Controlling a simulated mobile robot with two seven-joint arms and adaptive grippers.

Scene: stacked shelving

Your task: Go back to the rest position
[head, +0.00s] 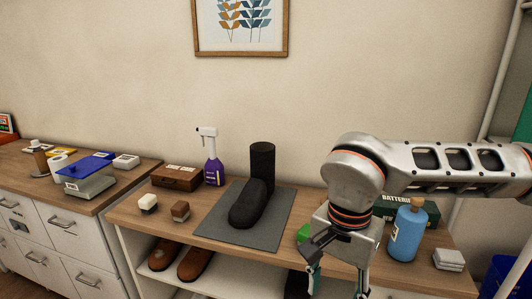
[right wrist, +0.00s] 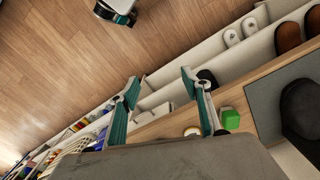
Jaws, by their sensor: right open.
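My right gripper (head: 338,284) hangs down in front of the shelf unit's front edge, at the lower middle-right of the head view. Its two teal-padded fingers are spread, with nothing between them. In the right wrist view the open fingers (right wrist: 160,88) show above the floor and the shelf edge. My left gripper does not show in the head view. A pale and teal part, probably of my own body, shows at the top of the right wrist view.
A black boot (head: 262,172) stands on a grey mat (head: 222,235). A purple spray bottle (head: 213,170) stands behind. Brown shoes (head: 196,262) sit on the lower shelf.

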